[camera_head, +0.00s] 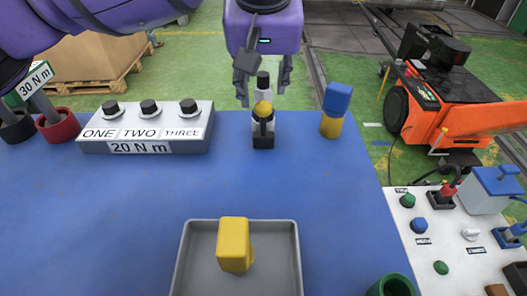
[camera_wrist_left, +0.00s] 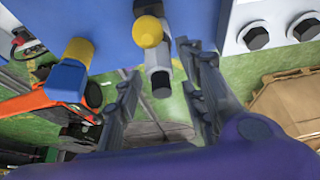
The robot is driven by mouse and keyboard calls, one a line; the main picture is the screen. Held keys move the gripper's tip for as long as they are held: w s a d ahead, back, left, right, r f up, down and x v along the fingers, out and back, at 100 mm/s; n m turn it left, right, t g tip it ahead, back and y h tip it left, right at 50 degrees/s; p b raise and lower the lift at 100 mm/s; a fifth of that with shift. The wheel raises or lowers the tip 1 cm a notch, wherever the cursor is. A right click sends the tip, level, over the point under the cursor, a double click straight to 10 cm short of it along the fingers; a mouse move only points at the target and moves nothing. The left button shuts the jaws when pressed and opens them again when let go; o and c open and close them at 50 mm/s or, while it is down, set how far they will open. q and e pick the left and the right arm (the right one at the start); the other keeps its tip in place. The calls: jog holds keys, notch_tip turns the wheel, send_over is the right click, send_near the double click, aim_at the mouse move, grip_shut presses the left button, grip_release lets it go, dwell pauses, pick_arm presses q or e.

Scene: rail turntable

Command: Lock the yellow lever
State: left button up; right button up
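A small fixture with a yellow ball knob (camera_head: 263,108) stands at the far edge of the blue table. It has a dark base and a pale and black upright part. It looks like the yellow lever. The knob also shows in the left wrist view (camera_wrist_left: 147,32), with a grey and black stem beside it. My left gripper (camera_head: 264,90) is just above and behind the fixture, fingers pointing down on either side of the upright part. The fingers (camera_wrist_left: 160,78) are apart, with a visible gap to the stem. My right gripper is not in view.
A blue and yellow piece (camera_head: 335,108) stands right of the fixture. A grey block with black knobs (camera_head: 148,146) lies left. A grey tray (camera_head: 195,268) holds a yellow block (camera_head: 233,244). A white control panel (camera_head: 405,232) is at right. The table (camera_head: 330,195) is clear between.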

pick_arm(q)
jog(key=shift+s+r+p, duration=0.15)
jog(key=shift+r+p, duration=0.35)
jog(key=shift+r, duration=0.15)
jog(key=p+v, duration=0.3)
jog(key=v, duration=0.2)
jog(key=shift+s+p, duration=0.1)
jog(key=shift+p, duration=0.25)
jog(key=shift+f, duration=0.1)
